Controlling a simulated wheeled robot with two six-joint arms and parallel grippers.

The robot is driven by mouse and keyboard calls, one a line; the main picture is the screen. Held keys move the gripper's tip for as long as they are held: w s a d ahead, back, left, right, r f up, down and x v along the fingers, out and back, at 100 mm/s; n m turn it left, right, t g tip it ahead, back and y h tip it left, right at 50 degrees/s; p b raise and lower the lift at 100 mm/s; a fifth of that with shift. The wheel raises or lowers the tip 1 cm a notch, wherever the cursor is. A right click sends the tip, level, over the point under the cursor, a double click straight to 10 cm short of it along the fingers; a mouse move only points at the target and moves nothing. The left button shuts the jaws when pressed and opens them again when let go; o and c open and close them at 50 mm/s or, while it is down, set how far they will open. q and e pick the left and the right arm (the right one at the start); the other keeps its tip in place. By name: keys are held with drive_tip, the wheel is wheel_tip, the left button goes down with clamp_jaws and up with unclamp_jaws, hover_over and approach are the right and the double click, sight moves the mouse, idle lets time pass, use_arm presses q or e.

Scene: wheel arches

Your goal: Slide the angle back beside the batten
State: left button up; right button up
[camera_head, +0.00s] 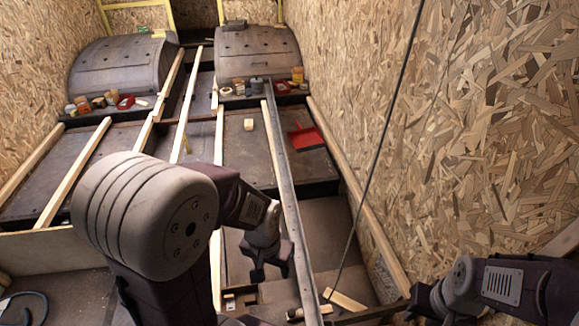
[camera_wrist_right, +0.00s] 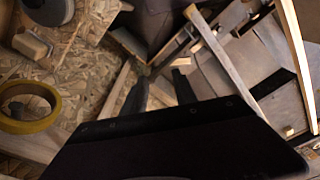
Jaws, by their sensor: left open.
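The angle is a long grey metal strip (camera_head: 288,185) running from near the right wheel arch toward me. A pale wooden batten (camera_head: 271,118) lies close along its left side at the far part; I cannot tell whether they touch. My left gripper (camera_head: 268,270) is open and empty, just left of the angle's near part. My right gripper (camera_head: 422,303) is low at the right, well apart from the angle. In the right wrist view its two dark fingers (camera_wrist_right: 160,90) stand apart with nothing between them. A long greyish bar (camera_wrist_right: 222,62) lies beyond them, possibly the angle.
Two dark wheel arches (camera_head: 122,68) (camera_head: 255,52) stand at the back. A red dustpan (camera_head: 306,137) and a small wooden block (camera_head: 249,124) lie on the floor panels. A dark cable (camera_head: 375,160) hangs before the chipboard wall. A yellow tape roll (camera_wrist_right: 48,122) lies near the right gripper.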

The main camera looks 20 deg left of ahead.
drive_tip(key=w+a+f+n+y+b, duration=0.1)
drive_tip(key=w+a+f+n+b, duration=0.15)
drive_tip(key=f+b, duration=0.45)
drive_tip(key=w+a+f+n+y+b, duration=0.1)
drive_tip(key=w+a+f+n+b, duration=0.2)
drive_tip(key=f+b, duration=0.4)
drive_tip(key=a+f+b, duration=0.3)
drive_tip(key=f+b, duration=0.3)
drive_tip(key=f, duration=0.3)
drive_tip(key=s+a+f+g+b, duration=0.1)
drive_tip(key=a+f+b, duration=0.2)
drive_tip(key=f+b, duration=0.4)
drive_tip(key=a+f+n+g+b, duration=0.1)
drive_tip(key=a+f+b, duration=0.2)
drive_tip(key=f+b, duration=0.4)
drive_tip(key=shift+d+x, duration=0.15)
drive_tip(key=shift+x, duration=0.7)
drive_tip(key=shift+d+x, duration=0.2)
drive_tip(key=shift+x, duration=0.7)
drive_tip(key=shift+d+x, duration=0.15)
drive_tip(key=shift+x, duration=0.7)
drive_tip(key=shift+f, duration=0.1)
